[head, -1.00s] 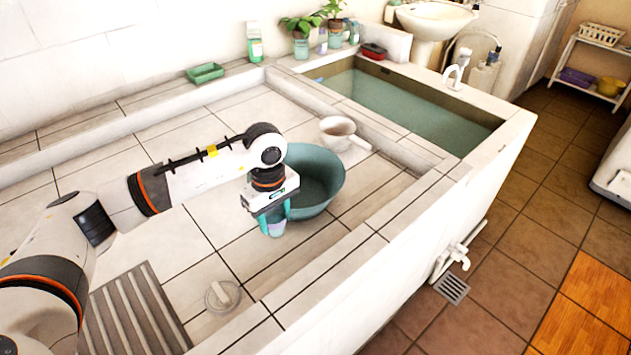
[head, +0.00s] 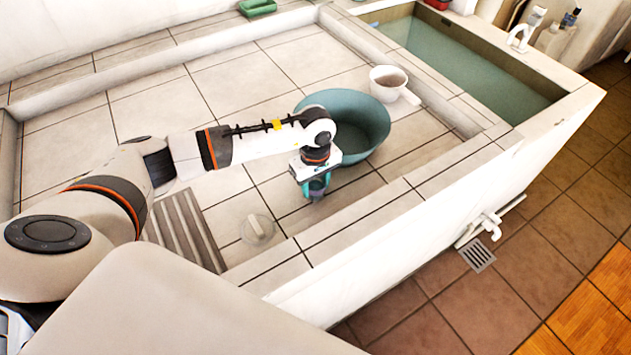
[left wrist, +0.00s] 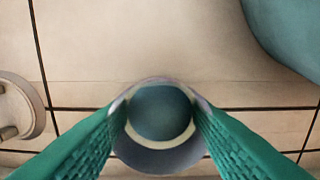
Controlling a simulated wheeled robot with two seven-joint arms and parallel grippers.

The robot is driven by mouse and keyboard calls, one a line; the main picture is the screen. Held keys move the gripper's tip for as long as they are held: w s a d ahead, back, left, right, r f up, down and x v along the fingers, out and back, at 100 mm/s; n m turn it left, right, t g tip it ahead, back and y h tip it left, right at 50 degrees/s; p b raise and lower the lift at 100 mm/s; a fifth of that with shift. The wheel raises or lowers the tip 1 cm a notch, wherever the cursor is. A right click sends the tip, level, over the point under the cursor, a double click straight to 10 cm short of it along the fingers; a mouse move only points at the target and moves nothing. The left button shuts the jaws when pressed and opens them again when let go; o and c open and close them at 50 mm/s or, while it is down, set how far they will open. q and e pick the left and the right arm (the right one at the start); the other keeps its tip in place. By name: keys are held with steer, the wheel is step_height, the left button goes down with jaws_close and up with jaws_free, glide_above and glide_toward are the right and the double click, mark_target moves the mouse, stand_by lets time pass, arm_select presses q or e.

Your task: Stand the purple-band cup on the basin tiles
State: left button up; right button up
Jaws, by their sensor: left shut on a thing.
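My left gripper (head: 314,188) is shut on the purple-band cup (head: 318,196), with its green fingers on opposite sides of it. In the head view the cup is small and mostly hidden by the fingers. In the left wrist view I look down into the upright cup (left wrist: 160,155), which has a pale purplish rim and a teal inside. The cup is at or just over the basin tiles (head: 240,85), in front of the teal bowl; I cannot tell whether its base touches them. My right gripper is not in view.
The large teal bowl (head: 368,150) stands just behind the cup. A white dipper (head: 386,82) is behind the bowl. A round drain cover (head: 258,230) and a ribbed board (head: 185,228) lie to the left. The basin's raised front edge (head: 375,220) is close by.

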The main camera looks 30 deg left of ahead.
arm_select(q)
steer(key=shift+f, duration=0.2)
steer(key=o, duration=0.8)
steer(key=shift+r, duration=0.1)
steer(key=shift+o, duration=0.9)
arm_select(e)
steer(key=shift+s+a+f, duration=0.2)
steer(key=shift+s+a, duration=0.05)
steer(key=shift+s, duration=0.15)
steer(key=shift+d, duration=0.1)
arm_select(q)
steer(key=shift+r, duration=0.2)
step_height(320, 180, up, 12)
steer(key=b, duration=0.1)
steer(key=shift+b, duration=0.4)
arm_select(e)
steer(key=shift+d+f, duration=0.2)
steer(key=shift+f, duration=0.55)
arm_select(q)
steer(key=shift+f, duration=0.1)
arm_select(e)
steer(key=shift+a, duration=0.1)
